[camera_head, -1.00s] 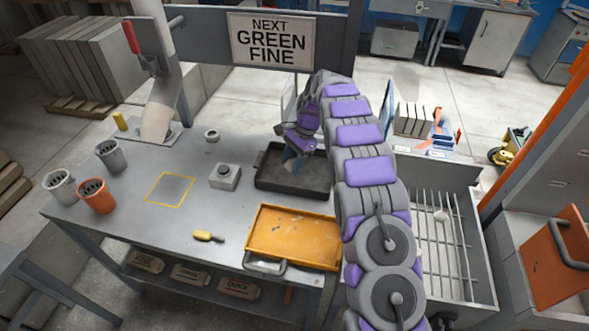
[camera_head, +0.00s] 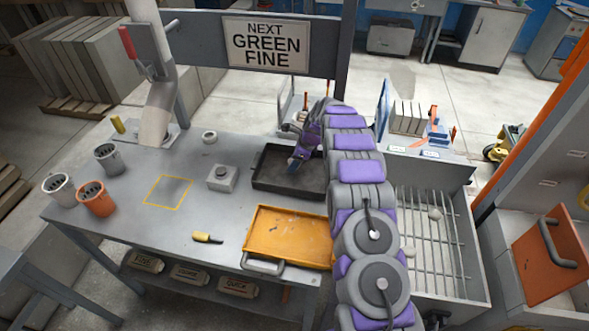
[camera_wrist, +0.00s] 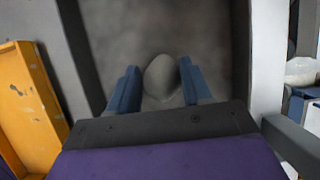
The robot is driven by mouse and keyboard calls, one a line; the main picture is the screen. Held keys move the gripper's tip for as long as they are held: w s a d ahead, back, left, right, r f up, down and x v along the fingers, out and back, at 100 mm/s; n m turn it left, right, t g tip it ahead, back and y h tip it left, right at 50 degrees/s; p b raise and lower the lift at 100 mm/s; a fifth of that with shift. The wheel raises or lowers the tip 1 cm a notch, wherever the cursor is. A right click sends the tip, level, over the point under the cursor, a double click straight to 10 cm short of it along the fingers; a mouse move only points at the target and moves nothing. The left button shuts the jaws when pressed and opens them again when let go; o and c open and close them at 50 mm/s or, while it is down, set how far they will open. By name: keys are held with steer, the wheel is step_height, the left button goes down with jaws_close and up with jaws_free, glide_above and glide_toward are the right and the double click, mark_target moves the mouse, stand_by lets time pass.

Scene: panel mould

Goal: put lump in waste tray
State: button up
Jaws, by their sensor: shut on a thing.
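A pale grey rounded lump (camera_wrist: 161,78) is between the blue fingers of my gripper (camera_wrist: 158,70) in the wrist view; the gripper is shut on it. In the head view my gripper (camera_head: 294,163) points down at the black tray (camera_head: 262,182), and the lump cannot be made out there. The dark grey tray floor fills the wrist view behind the lump; the gap between them is hard to judge. An orange-yellow tray (camera_head: 285,235) lies in front of the black one. No label shows which is the waste tray.
A grey box with a button (camera_head: 222,177), a yellow-handled tool (camera_head: 207,237) and several cups (camera_head: 95,198) are on the table. A barred grate (camera_head: 425,245) with another pale lump (camera_head: 435,213) is at right. The table's middle is mostly clear.

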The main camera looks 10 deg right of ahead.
step_height(320, 180, down, 4)
steer(key=shift+r, duration=0.35)
steer(key=o, duration=1.1)
steer(key=p+v, duration=0.1)
steer(key=v, duration=1.1)
